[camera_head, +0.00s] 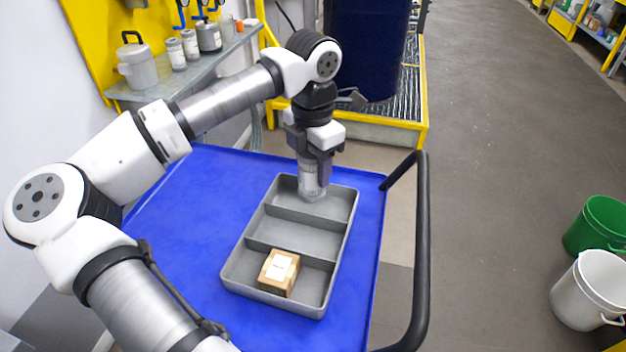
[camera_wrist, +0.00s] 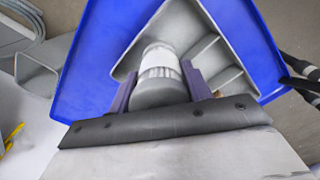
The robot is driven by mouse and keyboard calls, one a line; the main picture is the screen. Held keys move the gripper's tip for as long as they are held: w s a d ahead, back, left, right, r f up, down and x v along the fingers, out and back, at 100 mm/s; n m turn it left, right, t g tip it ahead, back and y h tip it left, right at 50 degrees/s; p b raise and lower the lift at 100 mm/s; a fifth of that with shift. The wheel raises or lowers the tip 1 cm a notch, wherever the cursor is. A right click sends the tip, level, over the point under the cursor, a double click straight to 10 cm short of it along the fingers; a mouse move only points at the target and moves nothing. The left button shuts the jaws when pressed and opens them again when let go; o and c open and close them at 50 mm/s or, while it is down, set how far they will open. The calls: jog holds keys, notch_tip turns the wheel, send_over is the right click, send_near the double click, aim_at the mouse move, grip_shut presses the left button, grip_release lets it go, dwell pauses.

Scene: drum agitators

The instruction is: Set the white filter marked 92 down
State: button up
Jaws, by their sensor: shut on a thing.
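The white filter (camera_head: 312,183) is a white cylinder with a grey end, upright in the far compartment of the grey tray (camera_head: 231,262). I cannot read its number. My gripper (camera_head: 318,160) is above it, pointing down, with its fingers shut around the filter's upper part. The wrist view also shows the filter (camera_wrist: 160,68) between the two fingers (camera_wrist: 158,88). Its lower end is at or just above the tray floor; I cannot tell whether it touches.
The tray has three compartments and stands on a blue cart top (camera_head: 185,240). A small cardboard box (camera_head: 279,271) sits in the near compartment; the middle one is empty. A black cart handle (camera_head: 421,250) rises at the right. A dark blue drum (camera_head: 366,45) stands behind.

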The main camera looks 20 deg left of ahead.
aim_at(313, 182)
jog(key=shift+f, duration=2.2)
jog(key=shift+f, duration=0.1)
jog(key=shift+f, duration=0.15)
jog(key=o, duration=1)
jog(key=shift+r, duration=0.2)
notch_tip(313, 182, up, 12)
jog(key=shift+r, duration=0.1)
